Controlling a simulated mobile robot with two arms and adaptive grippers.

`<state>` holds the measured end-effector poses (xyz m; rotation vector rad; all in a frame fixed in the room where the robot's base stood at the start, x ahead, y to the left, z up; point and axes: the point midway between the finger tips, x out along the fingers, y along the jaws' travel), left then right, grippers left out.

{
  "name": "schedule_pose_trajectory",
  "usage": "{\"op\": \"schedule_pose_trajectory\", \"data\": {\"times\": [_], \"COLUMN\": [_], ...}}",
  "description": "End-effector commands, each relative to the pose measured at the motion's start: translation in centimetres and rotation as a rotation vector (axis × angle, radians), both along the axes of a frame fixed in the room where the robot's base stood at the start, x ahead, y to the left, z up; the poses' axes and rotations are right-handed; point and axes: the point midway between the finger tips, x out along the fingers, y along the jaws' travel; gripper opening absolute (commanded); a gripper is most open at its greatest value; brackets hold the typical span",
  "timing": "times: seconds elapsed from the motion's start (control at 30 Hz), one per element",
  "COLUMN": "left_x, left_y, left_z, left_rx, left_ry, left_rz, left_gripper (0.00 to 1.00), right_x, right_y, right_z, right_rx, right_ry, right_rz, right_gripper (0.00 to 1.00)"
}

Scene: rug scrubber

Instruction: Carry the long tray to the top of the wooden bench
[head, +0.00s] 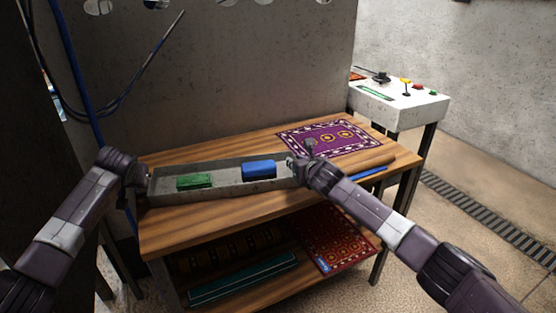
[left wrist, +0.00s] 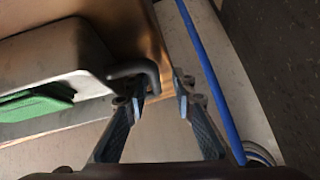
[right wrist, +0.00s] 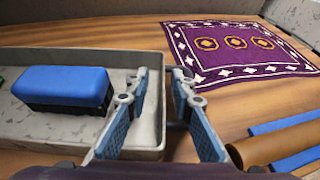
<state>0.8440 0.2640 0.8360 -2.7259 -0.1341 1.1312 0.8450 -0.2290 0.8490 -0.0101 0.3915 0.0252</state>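The long tray (head: 222,188) is a grey, shallow tray lying on the wooden bench (head: 205,226) along its front left part; it appears to rest on the top. It holds a green block (head: 195,181) and a blue-topped brush or block (head: 259,169). My left gripper (left wrist: 168,84) is open at the tray's left end, its fingertips beside a dark bent handle (left wrist: 136,74). My right gripper (right wrist: 160,78) is open at the tray's right end, one finger over the end wall and the other outside it. Whether either touches the tray is unclear.
A purple patterned rug (head: 331,138) lies at the bench's back right, near a brown roll (head: 368,169) and a blue strip (head: 369,174). The lower shelf holds a red rug (head: 335,240) and a teal box (head: 243,279). A control box (head: 400,104) stands behind right.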

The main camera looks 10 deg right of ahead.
Motion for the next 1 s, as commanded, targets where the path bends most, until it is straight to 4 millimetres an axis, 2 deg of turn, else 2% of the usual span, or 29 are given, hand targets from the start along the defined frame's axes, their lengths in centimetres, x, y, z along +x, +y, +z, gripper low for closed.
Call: {"op": "schedule_pose_trajectory", "data": {"times": [0.37, 1.0], "left_x": [-0.8, -7.3], "left_y": [-0.4, -1.5], "left_z": [0.8, 7.2], "left_rx": [-0.003, -0.001], "left_ry": [-0.001, -0.002], "left_rz": [-0.005, -0.001], "left_gripper": [0.25, 0.25], "right_x": [0.0, 0.0], "right_y": [0.0, 0.0], "right_z": [0.0, 0.0], "right_rx": [0.0, 0.0], "right_ry": [0.001, 0.001], "right_rz": [0.0, 0.0], "right_gripper": [0.22, 0.22]}}
